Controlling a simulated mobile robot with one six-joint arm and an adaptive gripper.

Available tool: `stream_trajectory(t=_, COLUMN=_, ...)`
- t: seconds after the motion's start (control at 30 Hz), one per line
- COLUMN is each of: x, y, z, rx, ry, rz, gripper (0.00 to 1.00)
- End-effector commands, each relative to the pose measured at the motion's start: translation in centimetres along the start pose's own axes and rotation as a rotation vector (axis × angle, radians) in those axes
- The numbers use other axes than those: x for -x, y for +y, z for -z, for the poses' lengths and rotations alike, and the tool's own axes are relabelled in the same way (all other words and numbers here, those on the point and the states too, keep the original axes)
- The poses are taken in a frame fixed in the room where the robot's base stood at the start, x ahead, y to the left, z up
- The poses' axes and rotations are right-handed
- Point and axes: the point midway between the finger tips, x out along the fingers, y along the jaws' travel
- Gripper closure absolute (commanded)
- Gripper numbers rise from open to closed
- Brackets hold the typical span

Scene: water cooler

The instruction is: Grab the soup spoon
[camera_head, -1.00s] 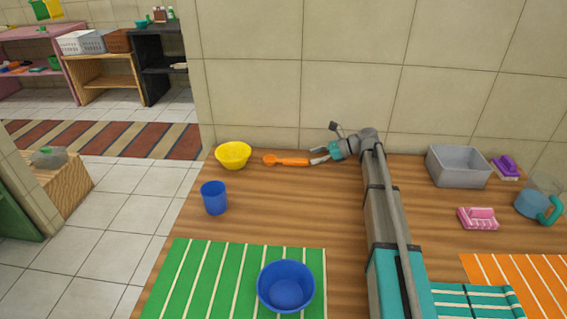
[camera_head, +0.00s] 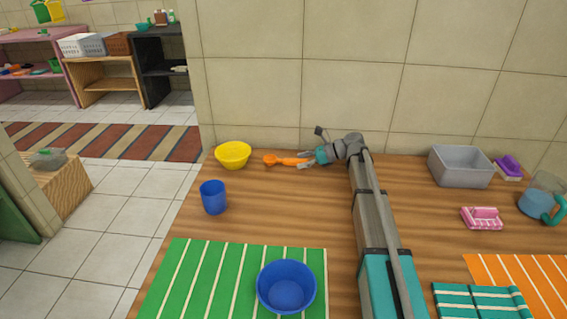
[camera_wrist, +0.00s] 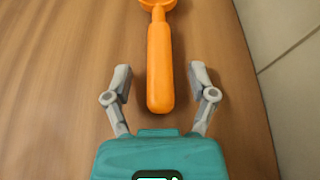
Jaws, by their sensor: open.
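The orange soup spoon (camera_head: 283,161) lies on the wooden table near the back wall, just right of the yellow bowl. In the wrist view its handle (camera_wrist: 159,70) points toward my gripper, and its bowl end is cut off at the top edge. My gripper (camera_head: 306,160) reaches in from the right, low over the table. In the wrist view my gripper (camera_wrist: 160,78) is open, with one finger on each side of the handle's end. Gaps show between the handle and both fingers.
A yellow bowl (camera_head: 233,155) stands just beyond the spoon's bowl end. A blue cup (camera_head: 213,197) is nearer, and a blue bowl (camera_head: 286,287) sits on a green striped mat (camera_head: 200,285). The tiled wall (camera_head: 300,80) runs close behind. A grey bin (camera_head: 460,166) stands at right.

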Motion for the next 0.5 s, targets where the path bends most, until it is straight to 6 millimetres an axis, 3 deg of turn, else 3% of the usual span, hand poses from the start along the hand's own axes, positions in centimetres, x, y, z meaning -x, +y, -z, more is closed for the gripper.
stream_trajectory(t=0.27, x=0.06, y=-0.01, z=0.02, rx=0.000, ry=0.000, rz=0.000, gripper=0.29)
stream_trajectory(t=0.5, x=0.09, y=-0.01, z=0.04, rx=0.000, ry=0.000, rz=0.000, gripper=0.74)
